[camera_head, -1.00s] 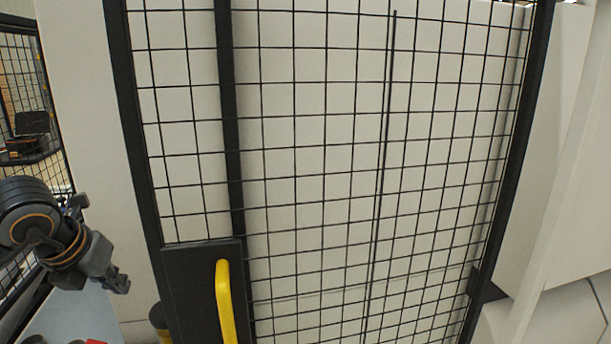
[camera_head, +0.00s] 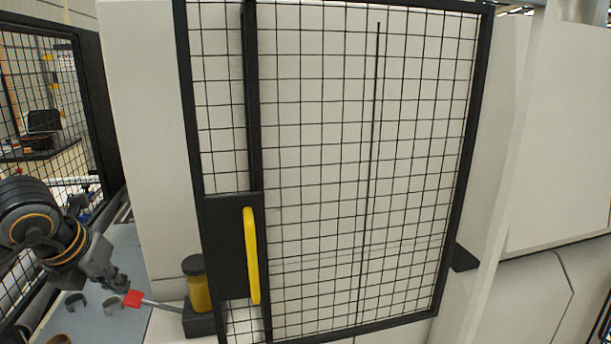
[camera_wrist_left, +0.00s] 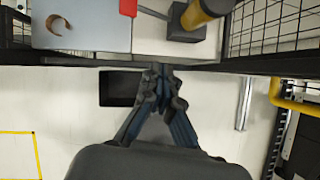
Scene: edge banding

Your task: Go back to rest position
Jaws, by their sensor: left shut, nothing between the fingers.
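My left gripper (camera_head: 118,284) hangs at the left of the head view, in front of the machine and over the blue-grey table (camera_head: 92,325). In the left wrist view its fingers (camera_wrist_left: 158,75) are closed together with nothing between them. The gripper appears close to a red-tipped rod (camera_head: 133,299) in the head view; in the wrist view the red tip (camera_wrist_left: 128,7) lies apart from the fingers. My right gripper is in neither view.
A black-framed mesh door (camera_head: 320,170) with a yellow handle (camera_head: 251,255) fills the middle. A yellow cylinder with a black top (camera_head: 197,285) stands left of it. Curved pieces (camera_head: 76,300) lie on the table. A mesh fence (camera_head: 60,110) is at far left.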

